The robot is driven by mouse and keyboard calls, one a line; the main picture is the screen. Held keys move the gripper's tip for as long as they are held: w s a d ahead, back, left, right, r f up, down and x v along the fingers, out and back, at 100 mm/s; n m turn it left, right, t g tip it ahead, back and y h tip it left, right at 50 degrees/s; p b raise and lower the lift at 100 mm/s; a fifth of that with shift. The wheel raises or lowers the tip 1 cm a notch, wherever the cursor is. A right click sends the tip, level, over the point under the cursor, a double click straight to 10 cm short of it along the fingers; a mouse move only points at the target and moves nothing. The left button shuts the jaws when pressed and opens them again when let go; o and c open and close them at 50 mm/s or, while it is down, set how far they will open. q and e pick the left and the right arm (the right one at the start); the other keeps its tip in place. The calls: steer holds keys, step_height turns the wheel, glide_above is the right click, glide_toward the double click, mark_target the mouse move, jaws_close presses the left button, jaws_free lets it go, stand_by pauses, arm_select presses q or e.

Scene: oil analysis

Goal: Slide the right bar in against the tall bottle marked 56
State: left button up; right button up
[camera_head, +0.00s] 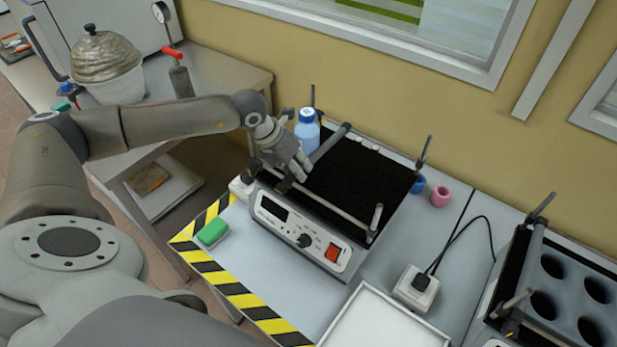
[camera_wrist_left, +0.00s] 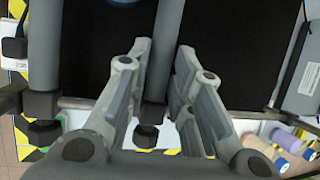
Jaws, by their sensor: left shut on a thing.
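The right bar (camera_head: 331,143) runs from back to front just to the right of the bottle. My left gripper (camera_head: 297,170) is shut on the front part of this bar. In the left wrist view the bar (camera_wrist_left: 159,60) lies between the fingers. My right gripper is not in view.
Another bar (camera_wrist_left: 42,45) lies left of the bottle in the left wrist view. A front crossbar (camera_head: 335,212) spans the shaker. A blue and a pink ring (camera_head: 440,196) stand to the right. A second shaker with round holes (camera_head: 550,270) stands at the far right. The platform's right part is clear.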

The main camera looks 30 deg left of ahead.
arm_select(q)
steer(key=shift+a+f, duration=0.1)
steer(key=shift+a, duration=0.45)
steer(key=shift+d, duration=0.2)
steer(key=o, duration=0.7)
steer(key=shift+o, duration=1)
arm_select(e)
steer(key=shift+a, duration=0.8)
arm_select(q)
steer(key=v, duration=1.2)
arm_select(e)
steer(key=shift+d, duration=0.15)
